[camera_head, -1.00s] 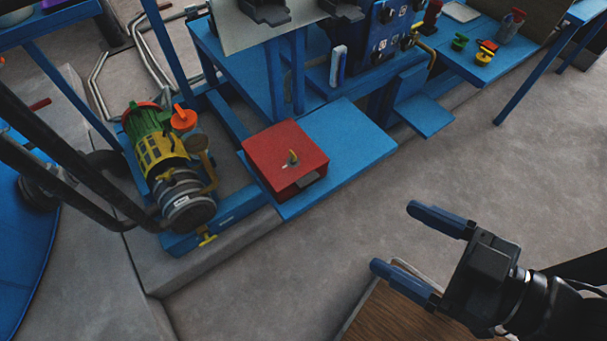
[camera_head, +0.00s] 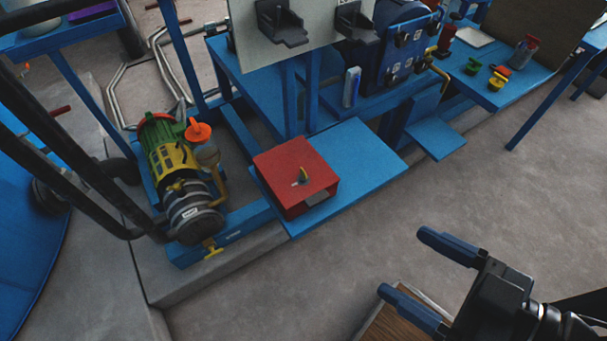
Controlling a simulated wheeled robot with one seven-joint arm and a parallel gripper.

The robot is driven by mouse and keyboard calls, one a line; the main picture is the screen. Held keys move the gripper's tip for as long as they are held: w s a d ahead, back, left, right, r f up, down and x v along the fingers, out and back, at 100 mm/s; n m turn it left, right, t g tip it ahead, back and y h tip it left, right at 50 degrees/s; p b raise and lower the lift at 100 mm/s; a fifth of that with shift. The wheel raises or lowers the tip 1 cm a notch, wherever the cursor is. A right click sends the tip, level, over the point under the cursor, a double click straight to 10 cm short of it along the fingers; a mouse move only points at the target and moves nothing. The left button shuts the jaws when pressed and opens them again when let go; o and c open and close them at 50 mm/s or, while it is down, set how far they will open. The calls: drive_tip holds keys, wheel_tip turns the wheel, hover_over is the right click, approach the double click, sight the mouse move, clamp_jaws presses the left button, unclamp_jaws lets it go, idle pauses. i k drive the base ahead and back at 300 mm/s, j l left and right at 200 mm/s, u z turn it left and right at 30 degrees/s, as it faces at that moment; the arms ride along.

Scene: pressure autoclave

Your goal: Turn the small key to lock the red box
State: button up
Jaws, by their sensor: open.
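The red box (camera_head: 284,170) sits on a low blue platform near the middle of the picture.
A green and yellow motor pump (camera_head: 175,172) with an orange knob stands left of the box. The bare blue platform (camera_head: 355,160) extends right of the box. A wooden surface (camera_head: 388,326) lies below my gripper. Grey floor (camera_head: 490,190) is open at right.

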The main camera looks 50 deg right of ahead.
sight(304, 178)
drive_tip(key=i+j, duration=0.1)
drive_tip(key=j, duration=0.4)
drive_tip(key=i+j, duration=0.1)
drive_tip(key=j, duration=0.4)
drive_tip(key=j+z, duration=0.1)
drive_tip(key=j, duration=0.45)
drive_tip(key=i, duration=0.05)
